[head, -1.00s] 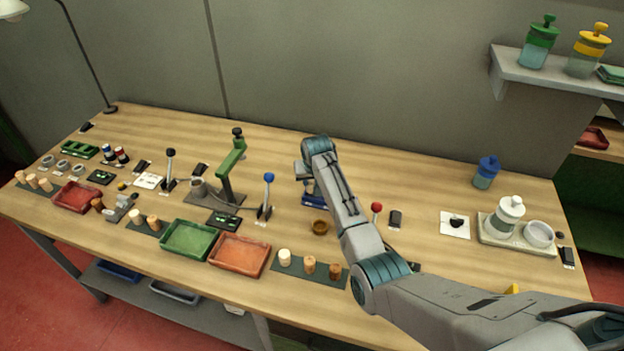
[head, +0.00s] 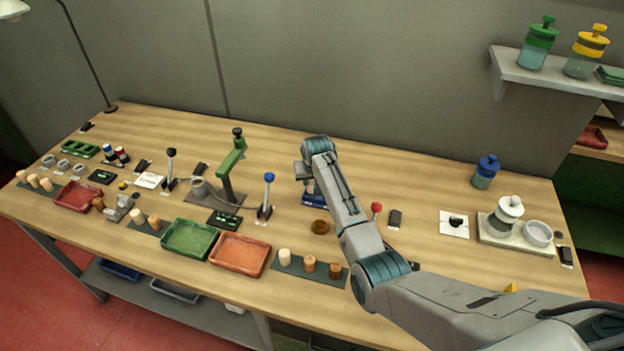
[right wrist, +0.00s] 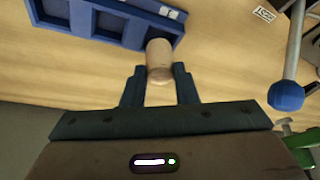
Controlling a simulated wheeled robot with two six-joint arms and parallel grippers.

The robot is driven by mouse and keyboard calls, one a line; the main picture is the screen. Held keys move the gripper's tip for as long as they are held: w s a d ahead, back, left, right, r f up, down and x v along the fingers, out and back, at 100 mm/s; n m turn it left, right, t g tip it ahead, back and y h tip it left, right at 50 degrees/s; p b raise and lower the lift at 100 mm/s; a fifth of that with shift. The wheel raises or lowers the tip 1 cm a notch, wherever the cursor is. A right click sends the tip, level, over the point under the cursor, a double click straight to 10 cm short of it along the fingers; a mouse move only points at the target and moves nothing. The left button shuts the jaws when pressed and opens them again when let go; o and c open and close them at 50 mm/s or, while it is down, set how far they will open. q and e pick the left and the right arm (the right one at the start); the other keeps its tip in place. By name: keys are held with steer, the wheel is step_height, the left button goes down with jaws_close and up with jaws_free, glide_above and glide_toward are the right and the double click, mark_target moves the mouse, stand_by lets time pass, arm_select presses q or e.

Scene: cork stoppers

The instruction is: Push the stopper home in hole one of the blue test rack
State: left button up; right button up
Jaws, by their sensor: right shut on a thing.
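The blue test rack (head: 309,199) stands on the table, mostly behind my right arm. In the right wrist view the rack (right wrist: 108,22) crosses the upper left, with a small white label near its right end. My right gripper (right wrist: 158,84) is shut on a pale cork stopper (right wrist: 159,58). The stopper's far end overlaps the right end of the rack. I cannot tell how deep it sits in a hole. In the head view the right gripper (head: 303,174) is above the rack, and the stopper is hidden. My left gripper is not in view.
A blue-knobbed lever (head: 267,195) stands left of the rack and a red-knobbed lever (head: 376,209) right of it. Several stoppers stand on a dark mat (head: 297,267) near the front edge. Bare table lies behind the rack.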

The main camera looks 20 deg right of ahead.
steer(key=shift+f+b, duration=0.45)
steer(key=shift+f, duration=0.8)
stand_by(1.2)
steer(key=o, duration=1)
steer(key=shift+r, duration=0.15)
steer(key=b+v, duration=0.2)
steer(key=v, duration=0.8)
steer(key=shift+s+r+b, duration=0.25)
steer(key=shift+b, duration=0.15)
